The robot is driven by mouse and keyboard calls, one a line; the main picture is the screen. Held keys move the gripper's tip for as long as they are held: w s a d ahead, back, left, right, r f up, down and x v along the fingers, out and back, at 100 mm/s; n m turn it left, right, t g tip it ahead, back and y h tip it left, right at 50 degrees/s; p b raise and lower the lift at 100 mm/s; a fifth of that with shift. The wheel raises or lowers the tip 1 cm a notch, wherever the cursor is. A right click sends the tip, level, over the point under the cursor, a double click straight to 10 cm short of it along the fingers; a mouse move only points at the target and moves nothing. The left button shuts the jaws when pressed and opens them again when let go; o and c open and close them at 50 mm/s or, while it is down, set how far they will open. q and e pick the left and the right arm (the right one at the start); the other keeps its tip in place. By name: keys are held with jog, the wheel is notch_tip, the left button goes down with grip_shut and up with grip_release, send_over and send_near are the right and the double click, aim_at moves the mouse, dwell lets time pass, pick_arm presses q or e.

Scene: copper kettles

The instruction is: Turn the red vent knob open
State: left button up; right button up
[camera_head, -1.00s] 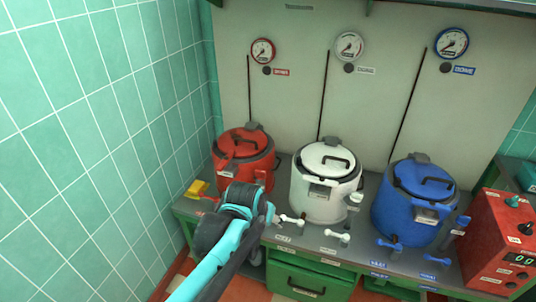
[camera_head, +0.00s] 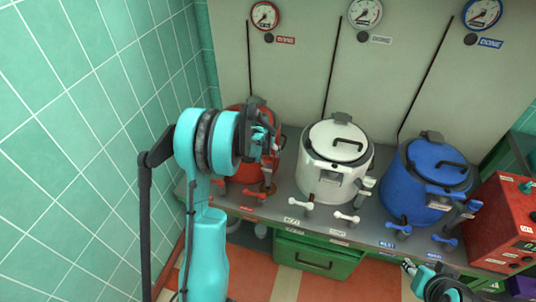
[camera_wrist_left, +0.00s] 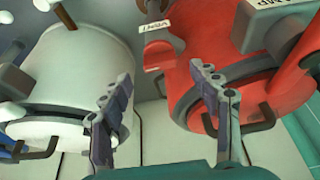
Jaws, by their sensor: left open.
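The red kettle (camera_head: 244,172) stands at the left end of the bench, partly hidden by my left gripper (camera_head: 270,142). In the left wrist view the red kettle (camera_wrist_left: 275,85) fills the right side. A label reading VENT (camera_wrist_left: 157,27) sits at its edge, with a grey knob-like part (camera_wrist_left: 154,8) beside it; I cannot tell its setting. My left gripper is open and empty, its fingers (camera_wrist_left: 168,102) spread below the label and apart from it. My right gripper (camera_head: 410,267) shows at the bottom right, its jaws too small to judge.
The white kettle (camera_head: 318,182) and blue kettle (camera_head: 412,190) stand to the right on the bench. Lever taps (camera_head: 345,217) line the front edge. A red control box (camera_head: 500,220) is at the far right. The tiled wall (camera_head: 90,120) is close on the left.

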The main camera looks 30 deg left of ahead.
aim_at(268, 155)
pick_arm(q)
jog(key=shift+b+x, duration=0.35)
jog(key=shift+x, duration=1.55)
jog(key=shift+c, duration=0.4)
jog(key=c, duration=1.1)
